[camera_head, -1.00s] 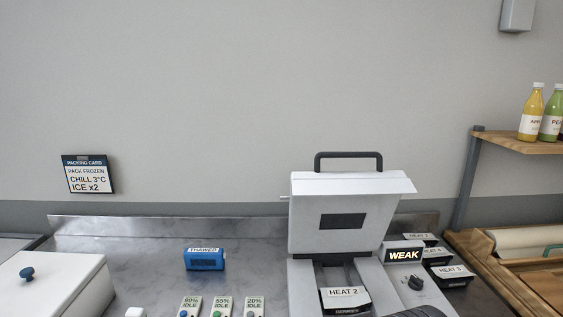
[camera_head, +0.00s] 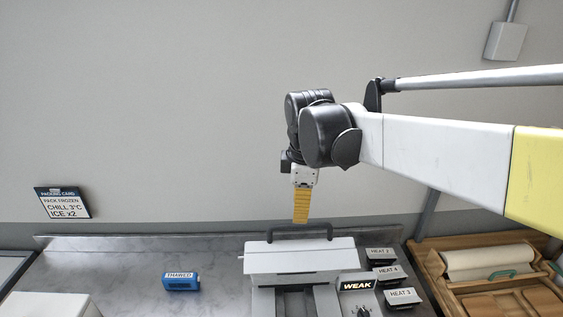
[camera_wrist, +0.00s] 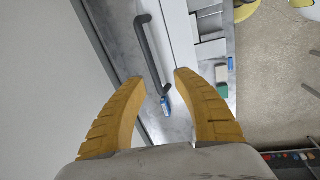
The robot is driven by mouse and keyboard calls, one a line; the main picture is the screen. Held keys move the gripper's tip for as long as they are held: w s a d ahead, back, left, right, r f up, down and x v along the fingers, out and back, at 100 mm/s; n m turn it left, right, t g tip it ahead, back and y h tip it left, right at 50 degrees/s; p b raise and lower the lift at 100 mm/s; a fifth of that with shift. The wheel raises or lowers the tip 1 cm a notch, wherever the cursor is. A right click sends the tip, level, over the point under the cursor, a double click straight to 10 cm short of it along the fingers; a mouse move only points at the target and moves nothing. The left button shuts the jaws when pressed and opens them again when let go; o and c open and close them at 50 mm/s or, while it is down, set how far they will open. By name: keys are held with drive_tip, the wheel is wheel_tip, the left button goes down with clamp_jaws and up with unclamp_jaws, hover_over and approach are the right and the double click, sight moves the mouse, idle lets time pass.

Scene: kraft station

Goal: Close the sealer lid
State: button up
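The sealer lid (camera_head: 298,261) is white and stands raised at the back of the sealer, with a dark bar handle (camera_head: 300,232) along its top edge. My gripper (camera_head: 301,220) points down just above the handle, its yellow fingers overlapping it in the head view. In the wrist view my gripper (camera_wrist: 161,78) is open and empty, with the two yellow fingers apart. The handle (camera_wrist: 150,52) lies ahead of the fingertips, toward the left finger, and the white lid (camera_wrist: 182,35) is beside it. Contact with the handle cannot be told. The sealer's front is cut off below.
A WEAK display (camera_head: 357,285) sits at the sealer's right. Several HEAT packs (camera_head: 402,296) lie farther right, near a wooden tray (camera_head: 490,290). A blue THAWED pack (camera_head: 181,282) lies left on the metal counter (camera_head: 120,262). The wall is close behind the sealer.

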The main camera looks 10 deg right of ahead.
sight(298, 225)
drive_tip(key=shift+n, duration=0.6)
drive_tip(key=w+f, duration=0.1)
drive_tip(key=f, duration=0.2)
drive_tip(key=w+f+p, duration=0.1)
drive_tip(key=f, duration=0.2)
drive_tip(key=w+f+p, duration=0.1)
drive_tip(key=f, duration=0.1)
drive_tip(key=shift+w+d+f, duration=0.1)
drive_tip(key=shift+d+f, duration=0.3)
clamp_jaws()
